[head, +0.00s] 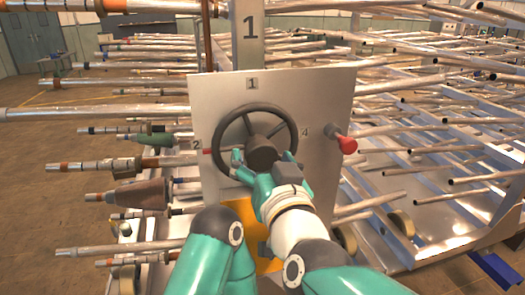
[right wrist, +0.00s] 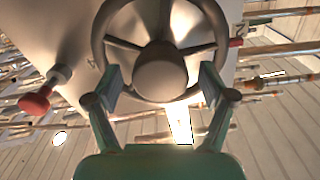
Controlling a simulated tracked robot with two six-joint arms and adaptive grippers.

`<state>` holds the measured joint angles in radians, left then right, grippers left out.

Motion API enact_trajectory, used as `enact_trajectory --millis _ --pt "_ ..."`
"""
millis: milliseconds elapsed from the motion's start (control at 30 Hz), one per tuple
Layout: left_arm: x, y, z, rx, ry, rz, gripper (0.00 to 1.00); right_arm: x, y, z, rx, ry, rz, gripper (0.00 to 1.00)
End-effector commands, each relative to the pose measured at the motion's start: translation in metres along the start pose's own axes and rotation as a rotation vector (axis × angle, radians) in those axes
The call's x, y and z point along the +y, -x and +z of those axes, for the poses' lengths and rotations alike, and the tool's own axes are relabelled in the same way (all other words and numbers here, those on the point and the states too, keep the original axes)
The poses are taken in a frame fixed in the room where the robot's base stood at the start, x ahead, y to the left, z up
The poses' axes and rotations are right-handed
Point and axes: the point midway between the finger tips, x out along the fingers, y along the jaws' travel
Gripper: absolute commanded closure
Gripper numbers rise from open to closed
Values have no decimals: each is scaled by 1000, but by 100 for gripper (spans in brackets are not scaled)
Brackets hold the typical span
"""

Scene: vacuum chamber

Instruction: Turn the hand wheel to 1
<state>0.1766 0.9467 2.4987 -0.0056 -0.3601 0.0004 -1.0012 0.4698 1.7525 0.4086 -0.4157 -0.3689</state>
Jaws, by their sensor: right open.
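The hand wheel (head: 283,119) is a dark ring with spokes and a round hub, mounted on a pale upright panel (head: 332,88). The panel bears a 1 above the wheel, a 2 at left and a 4 at right. A small red marker (head: 207,151) sits at the wheel's left edge beside the 2. My right gripper (head: 263,162) is open in front of the wheel's lower part. In the right wrist view its fingers (right wrist: 162,82) stand on either side of the hub (right wrist: 160,70), with visible gaps; rim contact is unclear. My left gripper is not in view.
A red-knobbed lever (head: 347,145) sticks out from the panel's right side. Racks of metal pipes (head: 440,115) crowd both sides of the panel, several with ends pointing outward. A post marked 1 (head: 248,45) rises behind it. Bare floor (head: 40,200) lies at the left.

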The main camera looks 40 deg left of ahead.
Motion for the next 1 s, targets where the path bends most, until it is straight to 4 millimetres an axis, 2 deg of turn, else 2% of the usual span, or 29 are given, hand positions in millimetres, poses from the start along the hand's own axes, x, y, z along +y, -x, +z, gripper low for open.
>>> enact_trajectory --millis 167,467,900,933,1000 --pt "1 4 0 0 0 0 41 0 -12 0 -2 0 0 18" --pt "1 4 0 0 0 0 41 0 -14 1 -1 0 -1 19" --pt "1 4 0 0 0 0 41 0 -13 1 -1 0 -1 93" --pt "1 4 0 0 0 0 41 0 -13 1 -1 0 -1 98" --pt "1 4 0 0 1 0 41 3 -10 0 0 0 1 100"
